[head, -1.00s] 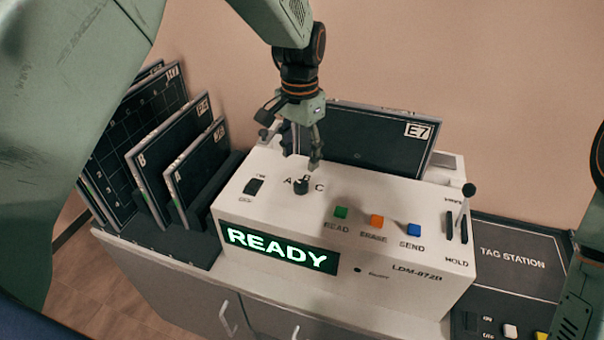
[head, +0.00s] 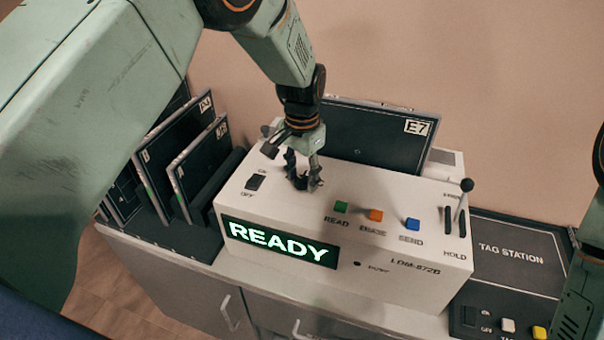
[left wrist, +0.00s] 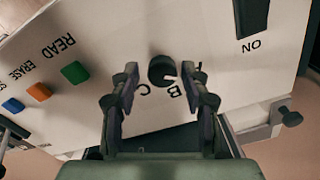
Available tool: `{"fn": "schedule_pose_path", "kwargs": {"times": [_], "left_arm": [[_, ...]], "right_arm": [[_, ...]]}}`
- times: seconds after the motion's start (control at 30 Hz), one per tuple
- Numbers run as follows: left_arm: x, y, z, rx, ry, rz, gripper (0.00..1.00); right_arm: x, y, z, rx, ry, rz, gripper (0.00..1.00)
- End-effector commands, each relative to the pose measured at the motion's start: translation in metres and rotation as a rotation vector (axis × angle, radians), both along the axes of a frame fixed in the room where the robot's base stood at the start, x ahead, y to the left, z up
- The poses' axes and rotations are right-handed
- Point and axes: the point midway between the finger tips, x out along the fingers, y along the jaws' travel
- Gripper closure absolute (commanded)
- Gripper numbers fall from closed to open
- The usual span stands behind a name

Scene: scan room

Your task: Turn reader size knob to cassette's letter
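The white reader (head: 300,225) shows READY on its front. Its dark size knob (left wrist: 162,70) has a white mark that appears to point near the B. B and C are readable beside it in the left wrist view; A is not visible there. My left gripper (head: 303,184) is pointed down over the knob, mostly hiding it in the head view. In the left wrist view its fingers (left wrist: 160,82) are apart, one on each side of the knob, with gaps showing. A dark cassette (head: 375,135) tagged E7 stands at the reader's back; I cannot read a size letter on it.
Green (head: 341,207), orange (head: 376,215) and blue (head: 412,224) buttons lie right of the knob, with a lever (head: 463,200) farther right. An on/off switch (head: 256,182) is left. Several cassettes stand in a rack (head: 190,238) at left. The tag station (head: 512,255) is at right.

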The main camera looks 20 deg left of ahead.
Motion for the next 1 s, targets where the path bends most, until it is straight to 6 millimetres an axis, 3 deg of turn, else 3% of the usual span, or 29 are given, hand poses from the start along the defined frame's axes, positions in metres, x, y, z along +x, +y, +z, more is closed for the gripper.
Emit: {"fn": "schedule_pose_path", "kwargs": {"times": [0.5,0.77,1.0], "left_arm": [[0.000,0.000,0.000,0.000,0.000,0.000,1.00],[0.000,0.000,0.001,0.000,0.000,-0.032,1.00],[0.000,0.000,0.003,0.001,0.000,-0.167,1.00]], "right_arm": [[0.000,0.000,0.000,0.000,0.000,0.000,0.55],[0.000,0.000,0.004,0.000,0.000,0.000,0.55],[0.000,0.000,0.019,0.000,0.000,0.000,0.55]]}}
